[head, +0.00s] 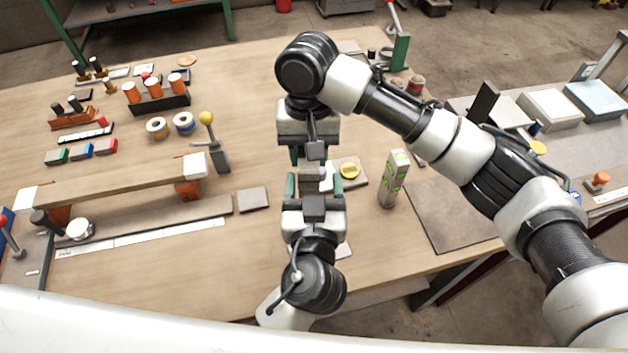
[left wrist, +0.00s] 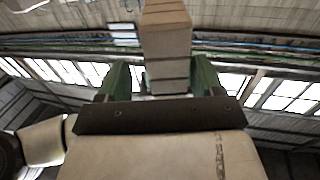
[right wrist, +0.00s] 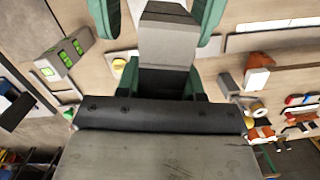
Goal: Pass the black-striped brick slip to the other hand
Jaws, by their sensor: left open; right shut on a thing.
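The brick slip (head: 311,178) is a small grey-tan block with dark stripes, held in the air between my two facing grippers. My right gripper (head: 311,157), reaching in from the far side, is shut on one end of it; the slip also shows in the right wrist view (right wrist: 168,45). My left gripper (head: 307,190) comes from the near side with its green fingers open, one on each side of the slip's near end. In the left wrist view the slip (left wrist: 167,50) stands between the open fingers (left wrist: 162,80), with gaps visible beside it.
Below are a pad with a yellow disc (head: 349,170) and an upright grey block with green patches (head: 394,178). A long wooden beam on orange supports (head: 120,190) and a lever with a yellow knob (head: 218,150) stand to the left. The front table area is mostly clear.

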